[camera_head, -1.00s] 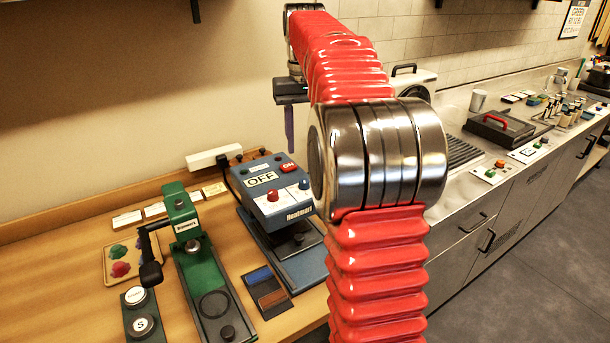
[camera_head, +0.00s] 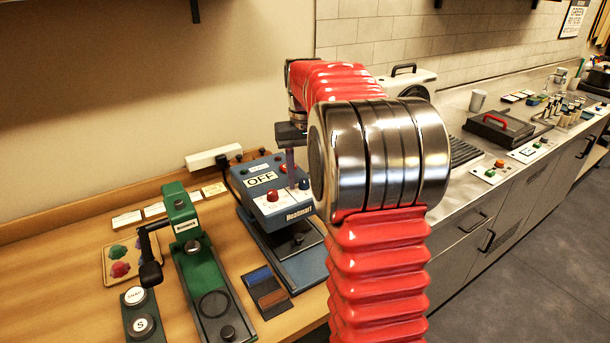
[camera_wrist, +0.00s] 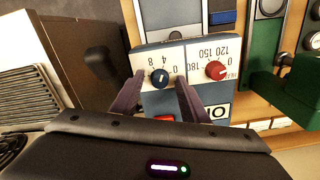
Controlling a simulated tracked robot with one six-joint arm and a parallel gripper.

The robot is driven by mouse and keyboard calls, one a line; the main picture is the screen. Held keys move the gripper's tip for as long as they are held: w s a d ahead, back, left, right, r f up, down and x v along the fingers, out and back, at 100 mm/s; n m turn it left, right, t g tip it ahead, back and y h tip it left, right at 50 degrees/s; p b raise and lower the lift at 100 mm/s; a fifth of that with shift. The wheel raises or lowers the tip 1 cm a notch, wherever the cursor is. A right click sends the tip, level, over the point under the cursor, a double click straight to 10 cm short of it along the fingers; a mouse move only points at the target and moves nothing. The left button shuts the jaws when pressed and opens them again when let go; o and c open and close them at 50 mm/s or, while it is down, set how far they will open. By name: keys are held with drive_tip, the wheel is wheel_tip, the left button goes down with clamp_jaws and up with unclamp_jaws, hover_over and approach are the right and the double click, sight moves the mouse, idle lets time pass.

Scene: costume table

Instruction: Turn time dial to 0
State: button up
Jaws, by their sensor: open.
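My gripper (camera_wrist: 160,88) is open. In the wrist view its two purple fingers lie on either side of the blue knob, and I cannot tell whether they touch it. In the head view my gripper (camera_head: 291,183) points down at the panel. The blue heat press (camera_head: 300,216) carries an OFF label. The knob's pointer is too small to read surely.
A red knob (camera_wrist: 216,71) marked 0, 120, 150, 180 sits close beside the blue one. A green press (camera_head: 205,275) stands left of the heat press, with blue and brown swatches (camera_head: 266,291) between. A white power strip (camera_head: 214,156) lies behind.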

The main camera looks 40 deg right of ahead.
clamp_jaws()
drive_tip(key=shift+d, duration=0.1)
idle(0.3)
drive_tip(key=shift+m, duration=0.3)
drive_tip(key=m, duration=0.9)
drive_tip(key=shift+m, duration=0.3)
idle(0.5)
